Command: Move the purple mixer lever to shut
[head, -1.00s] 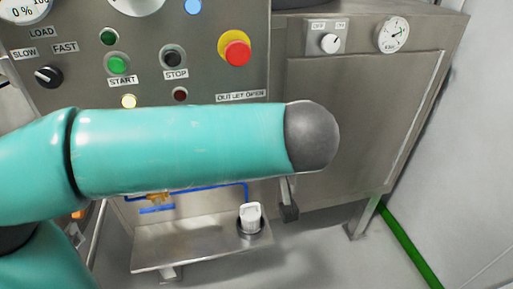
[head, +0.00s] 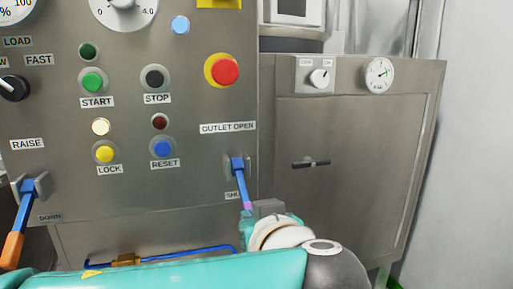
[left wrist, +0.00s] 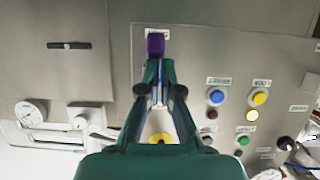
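The mixer lever (head: 241,185) has a blue shaft and a purple end. In the head view it hangs down and slightly right from its pivot, below the OUTLET OPEN label and beside the partly covered lower label. My left gripper (head: 262,212) is at the purple end, mostly hidden by its own wrist. In the left wrist view the purple end (left wrist: 156,43) shows just beyond my left fingertips (left wrist: 159,68). The fingers are close together with a narrow gap. Whether they clasp the lever is unclear. My right gripper is not in view.
A second blue lever with an orange end (head: 15,245) is at the far left. Several buttons and a red emergency stop (head: 225,70) are above the lever. A steel cabinet with a dark handle (head: 310,163) stands at the right.

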